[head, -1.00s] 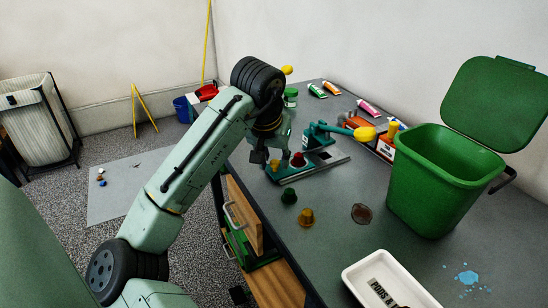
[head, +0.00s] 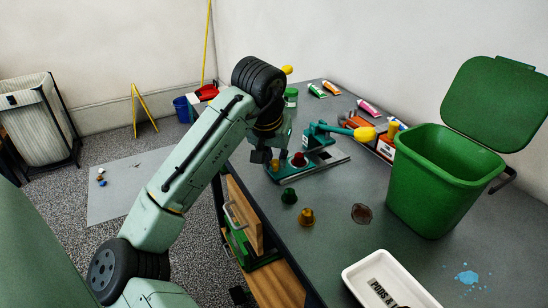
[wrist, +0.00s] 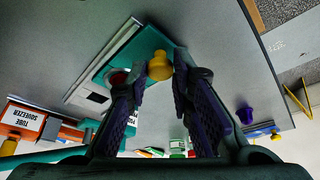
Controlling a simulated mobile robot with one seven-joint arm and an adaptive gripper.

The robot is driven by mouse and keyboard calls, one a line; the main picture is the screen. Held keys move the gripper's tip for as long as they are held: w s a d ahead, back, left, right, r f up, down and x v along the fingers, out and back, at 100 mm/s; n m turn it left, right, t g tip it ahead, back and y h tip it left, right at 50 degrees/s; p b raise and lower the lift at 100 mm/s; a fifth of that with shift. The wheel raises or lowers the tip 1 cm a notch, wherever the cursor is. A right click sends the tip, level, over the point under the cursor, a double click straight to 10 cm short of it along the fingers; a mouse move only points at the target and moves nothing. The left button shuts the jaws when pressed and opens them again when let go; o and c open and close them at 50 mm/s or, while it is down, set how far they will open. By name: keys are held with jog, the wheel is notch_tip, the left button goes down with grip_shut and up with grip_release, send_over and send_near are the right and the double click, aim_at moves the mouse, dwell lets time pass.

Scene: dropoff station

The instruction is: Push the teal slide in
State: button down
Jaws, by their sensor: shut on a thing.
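The teal slide (head: 273,176) is part of a teal press on the dark table, with a brass-coloured knob (head: 275,165) standing on its near left end. In the wrist view the knob (wrist: 160,66) sits between my two fingertips, on the teal slide (wrist: 142,47). My gripper (head: 268,157) is shut on the knob from above. A dark red round spot (head: 299,159) shows on the press beside the knob. The press has a teal lever with a yellow handle (head: 364,134). My fingers hide part of the slide.
Green (head: 289,196) and brown (head: 307,217) pods stand in front of the press, near a brown stain (head: 361,213). A green bin (head: 430,195) stands right, a white tray (head: 360,271) nearer. A tube squeezer (head: 387,148) and paint tubes lie behind.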

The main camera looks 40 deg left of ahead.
aim_at(306, 158)
jog(key=w+d, duration=0.1)
jog(key=w, duration=0.1)
jog(key=w+d+p, duration=0.1)
jog(key=w, duration=0.2)
jog(key=w+d, duration=0.1)
jog(key=w, duration=0.2)
jog(key=shift+d+p, duration=0.15)
jog(key=shift+p, duration=0.25)
jog(key=c, duration=1.5)
grip_release()
jog(key=shift+w, duration=0.15)
jog(key=shift+o, duration=0.4)
jog(key=v, duration=1.2)
